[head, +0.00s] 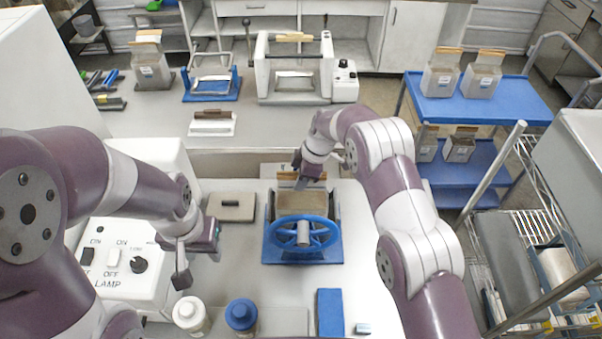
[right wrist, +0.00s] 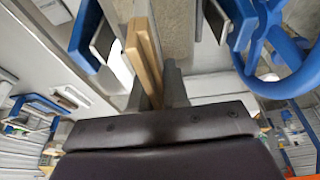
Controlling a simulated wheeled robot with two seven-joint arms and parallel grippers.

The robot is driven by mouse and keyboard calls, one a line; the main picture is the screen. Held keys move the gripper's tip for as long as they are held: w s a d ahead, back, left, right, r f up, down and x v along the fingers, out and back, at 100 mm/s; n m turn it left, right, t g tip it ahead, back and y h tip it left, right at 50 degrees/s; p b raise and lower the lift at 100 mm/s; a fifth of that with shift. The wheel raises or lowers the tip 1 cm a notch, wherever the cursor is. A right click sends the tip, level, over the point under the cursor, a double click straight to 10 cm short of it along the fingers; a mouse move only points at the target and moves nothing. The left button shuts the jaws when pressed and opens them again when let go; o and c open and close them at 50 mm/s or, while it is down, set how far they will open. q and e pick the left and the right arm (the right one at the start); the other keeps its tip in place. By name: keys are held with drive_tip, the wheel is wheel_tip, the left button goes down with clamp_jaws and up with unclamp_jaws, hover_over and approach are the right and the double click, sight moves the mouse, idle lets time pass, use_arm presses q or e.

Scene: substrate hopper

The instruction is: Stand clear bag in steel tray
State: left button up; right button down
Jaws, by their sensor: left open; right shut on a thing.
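My right gripper (head: 308,176) is shut on a wooden top strip (head: 287,177), just behind the blue handwheel device. The strip's pale wooden pieces (right wrist: 146,62) show close up in the right wrist view. The clear bag's body below the strip is mostly hidden, so I cannot tell whether it touches anything. The device (head: 303,236) has a grey box with brown content (head: 302,201) behind its wheel. My left gripper (head: 198,250) is open and empty above the bench, left of the device. A grey flat tray-like piece (head: 152,86) lies under another bag (head: 148,66); I cannot tell whether it is the steel tray.
A white lamp control box (head: 118,262), two capped bottles (head: 241,316) and a blue block (head: 330,312) stand at the front. A grey plate (head: 231,207) lies left of the device. A blue cart (head: 488,100) with several bags stands right. The far bench holds a white press (head: 294,72).

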drive_tip(key=shift+r, duration=0.1)
drive_tip(key=c, duration=1.2)
unclamp_jaws()
drive_tip(key=shift+o, duration=0.4)
drive_tip(key=shift+s, duration=0.15)
